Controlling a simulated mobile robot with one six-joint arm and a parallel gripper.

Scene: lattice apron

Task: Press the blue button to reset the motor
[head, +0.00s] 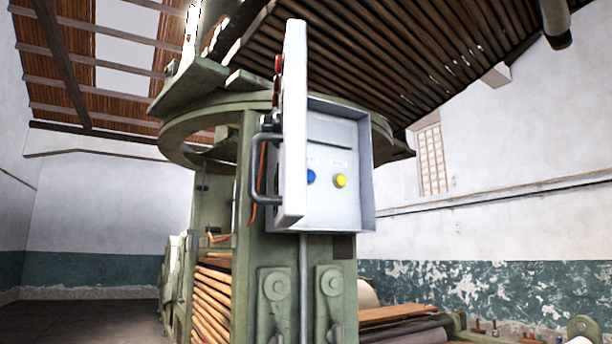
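The blue button (311,177) is a small round button on the white face of a grey control box (332,205). A yellow button (340,181) sits just to its right on the same face. The box's door (293,120) stands swung open toward me, its edge close to the left side of the blue button. A dark handle (258,170) sticks out from the door's left side. My gripper is not in view.
The box is fixed to a large green machine (262,230) with a round ring (190,140) above. Wooden rods (212,300) and rollers (405,337) lie lower down. Open floor (80,320) shows at the lower left. A pipe (304,290) runs down below the box.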

